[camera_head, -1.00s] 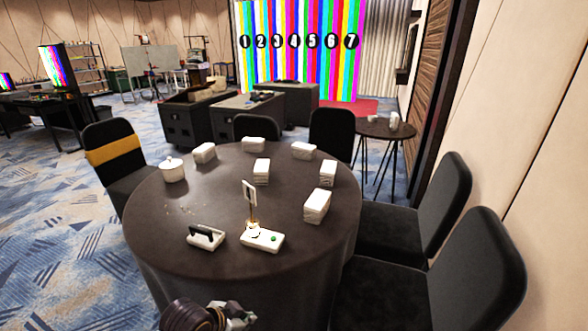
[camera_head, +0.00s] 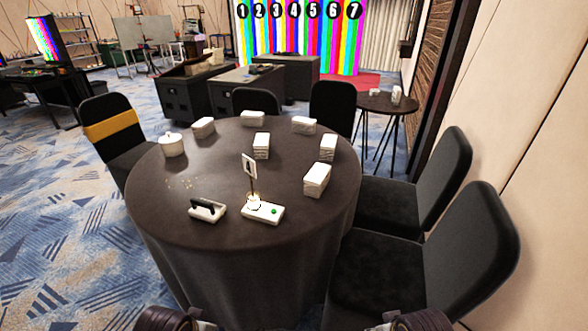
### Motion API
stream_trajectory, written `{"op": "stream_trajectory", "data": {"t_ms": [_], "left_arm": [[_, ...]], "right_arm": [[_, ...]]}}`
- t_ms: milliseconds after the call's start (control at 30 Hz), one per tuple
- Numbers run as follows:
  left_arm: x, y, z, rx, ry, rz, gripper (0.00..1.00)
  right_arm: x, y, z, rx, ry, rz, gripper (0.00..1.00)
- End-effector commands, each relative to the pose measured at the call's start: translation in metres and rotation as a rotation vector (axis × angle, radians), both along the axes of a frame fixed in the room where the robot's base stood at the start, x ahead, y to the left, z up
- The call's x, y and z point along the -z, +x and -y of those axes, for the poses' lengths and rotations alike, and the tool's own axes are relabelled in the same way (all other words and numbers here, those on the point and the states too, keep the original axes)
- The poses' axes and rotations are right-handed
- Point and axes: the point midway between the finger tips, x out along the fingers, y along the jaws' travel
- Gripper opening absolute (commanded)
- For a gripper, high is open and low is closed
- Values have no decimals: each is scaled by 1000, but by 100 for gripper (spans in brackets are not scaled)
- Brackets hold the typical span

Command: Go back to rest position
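A dark part at the end of my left arm, with a bit of my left gripper (camera_head: 204,325), shows at the bottom edge, left of centre. A similar part with a bit of my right gripper (camera_head: 386,325) shows at the bottom edge, right of centre. Both are below the near edge of the round table (camera_head: 215,237) in the picture. The fingers of both are cut off by the frame, so whether they are open or hold anything is hidden.
The black-covered table bears a white lidded pot (camera_head: 173,146), several white stacks, a black-handled item (camera_head: 207,210) and a small stand (camera_head: 250,180) by a white block (camera_head: 268,213). Black chairs (camera_head: 440,250) stand close on the right. Blue carpet (camera_head: 60,220) is free on the left.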

Motion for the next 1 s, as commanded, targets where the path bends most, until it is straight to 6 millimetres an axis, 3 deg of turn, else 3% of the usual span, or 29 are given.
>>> {"op": "stream_trajectory", "data": {"t_ms": [133,567,767,1000], "left_arm": [[3,-7,-5,-31,6,-16,0],[35,4,-5,-24,11,-26,0],[62,9,-5,-22,15,-34,0],[114,15,-7,-18,21,-50,0]], "right_arm": [[-6,-2,0,0,0,0,40],[27,8,0,-2,-5,-10,40],[54,13,0,-4,-8,-20,40],[106,19,2,-8,-14,-36,40]]}}
